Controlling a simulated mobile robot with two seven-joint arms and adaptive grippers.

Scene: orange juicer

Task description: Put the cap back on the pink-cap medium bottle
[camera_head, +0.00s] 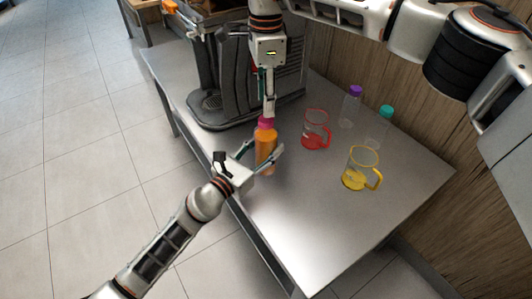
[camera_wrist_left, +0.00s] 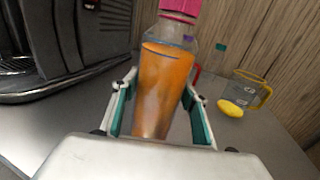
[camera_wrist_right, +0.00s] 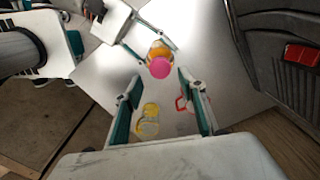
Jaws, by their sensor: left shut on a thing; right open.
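The medium bottle (camera_head: 265,153) holds orange juice and stands near the table's front edge, upright in the head view. Its pink cap (camera_head: 265,122) sits on the bottle's mouth; whether it is tight I cannot tell. The cap also shows at the top of the left wrist view (camera_wrist_left: 180,8). My left gripper (camera_wrist_left: 160,92) is shut on the bottle's body, a finger on each side. My right gripper (camera_wrist_right: 160,84) is open and points down from above the cap. The right wrist view shows the cap (camera_wrist_right: 160,67) just beyond its fingertips, not between them.
A dark juicer machine (camera_head: 228,90) stands behind the bottle. Right of the bottle are a red-handled pitcher (camera_head: 316,130), a yellow-handled pitcher (camera_head: 360,172), a purple-cap bottle (camera_head: 350,108) and a teal-cap bottle (camera_head: 379,127). The table's (camera_head: 300,225) front right is clear.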

